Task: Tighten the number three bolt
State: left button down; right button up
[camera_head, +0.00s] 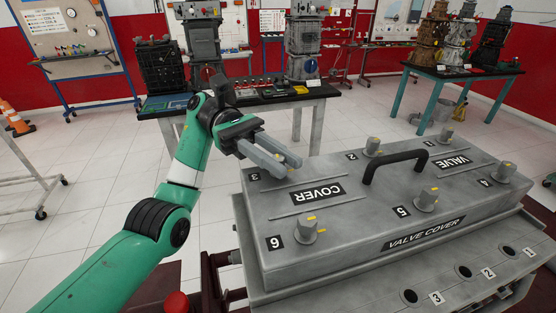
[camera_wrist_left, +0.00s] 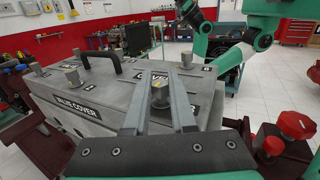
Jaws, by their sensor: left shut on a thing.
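The grey valve cover (camera_head: 355,222) has several numbered bolts with yellow marks on top. The number three label (camera_head: 253,177) shows at the cover's far left corner in the head view. My left gripper (camera_head: 287,164) reaches over that corner, its long grey fingers hiding the bolt there. In the left wrist view, the number three bolt (camera_wrist_left: 160,96) stands upright between the fingertips, and the left gripper is shut on it. My right gripper does not show.
A black handle (camera_head: 395,165) rises from the cover's middle. The number six bolt (camera_head: 306,230) and number five bolt (camera_head: 427,199) stand nearer the front. Numbered holes (camera_head: 464,272) line the lower ledge. A table with engine parts (camera_head: 262,102) stands behind.

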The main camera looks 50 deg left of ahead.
aim_at(279, 158)
pick_arm(q)
jog(key=c, duration=0.7)
grip_release()
jog(key=shift+c, duration=0.2)
notch_tip(279, 158, up, 4)
jog(key=shift+f+p, duration=0.2)
jog(key=shift+p, duration=0.95)
jog(key=s+d+r+p, duration=0.2)
jog(key=s+d+r, duration=0.5)
jog(key=s, duration=0.5)
notch_tip(279, 158, up, 2)
jog(key=shift+d+r, duration=0.2)
jog(key=shift+r, duration=0.05)
